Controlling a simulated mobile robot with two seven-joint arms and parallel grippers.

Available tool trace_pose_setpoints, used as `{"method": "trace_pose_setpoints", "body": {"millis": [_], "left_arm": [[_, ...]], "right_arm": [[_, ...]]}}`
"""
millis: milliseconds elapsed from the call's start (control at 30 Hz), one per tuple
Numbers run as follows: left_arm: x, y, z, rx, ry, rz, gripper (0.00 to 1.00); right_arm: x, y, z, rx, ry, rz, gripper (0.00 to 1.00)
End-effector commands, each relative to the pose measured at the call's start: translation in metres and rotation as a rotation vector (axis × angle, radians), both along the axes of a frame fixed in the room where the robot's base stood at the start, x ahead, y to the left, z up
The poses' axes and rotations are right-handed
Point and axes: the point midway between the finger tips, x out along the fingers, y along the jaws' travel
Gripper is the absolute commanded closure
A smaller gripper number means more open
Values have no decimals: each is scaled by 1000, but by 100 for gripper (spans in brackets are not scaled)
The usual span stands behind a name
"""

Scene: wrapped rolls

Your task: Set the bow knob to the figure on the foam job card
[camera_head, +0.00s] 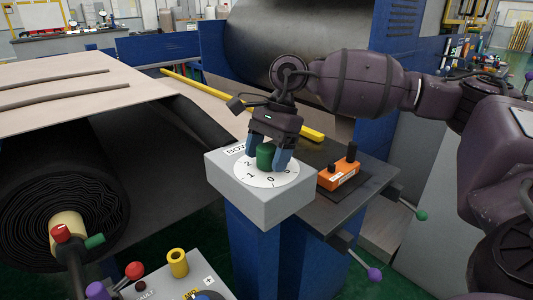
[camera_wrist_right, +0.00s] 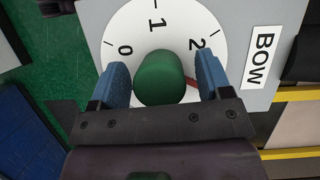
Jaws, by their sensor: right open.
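The green bow knob (camera_head: 265,156) stands on a round white dial (camera_head: 283,178) on top of a grey box (camera_head: 236,197) labelled BOW. In the right wrist view the knob (camera_wrist_right: 160,78) is seen from above; 0, 1 and 2 are readable on the dial (camera_wrist_right: 155,35). A red pointer (camera_wrist_right: 190,83) shows right of the knob, past the 2; its tip is partly hidden by a finger. My right gripper (camera_head: 268,158) is open, its blue fingers either side of the knob with small gaps. I cannot make out the foam job card. My left gripper is out of view.
An orange block with black parts (camera_head: 339,175) lies on a dark shelf (camera_head: 370,185) beside the box. A large dark wrapped roll (camera_head: 60,215) is at left. A lower panel with coloured knobs (camera_head: 178,263) is in front. A yellow bar (camera_head: 200,90) runs behind.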

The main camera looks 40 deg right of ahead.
Motion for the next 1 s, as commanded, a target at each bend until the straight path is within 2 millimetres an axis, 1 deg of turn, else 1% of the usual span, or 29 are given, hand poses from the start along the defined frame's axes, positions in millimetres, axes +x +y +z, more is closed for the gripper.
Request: {"method": "trace_pose_setpoints", "body": {"millis": [167, 200, 467, 500, 533, 767, 1000], "left_arm": [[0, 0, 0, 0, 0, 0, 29], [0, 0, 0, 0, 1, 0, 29], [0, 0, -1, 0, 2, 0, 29], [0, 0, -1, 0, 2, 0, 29], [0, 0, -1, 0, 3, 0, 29], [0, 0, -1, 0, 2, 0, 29], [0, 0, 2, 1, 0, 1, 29]], "right_arm": [[0, 0, 0, 0, 0, 0, 29], [0, 0, 0, 0, 0, 0, 30], [0, 0, 0, 0, 0, 0, 70], [0, 0, 0, 0, 0, 0, 76], [0, 0, 0, 0, 0, 0, 78], [0, 0, 0, 1, 1, -22, 78], [0, 0, 1, 0, 0, -132, 78]]}}
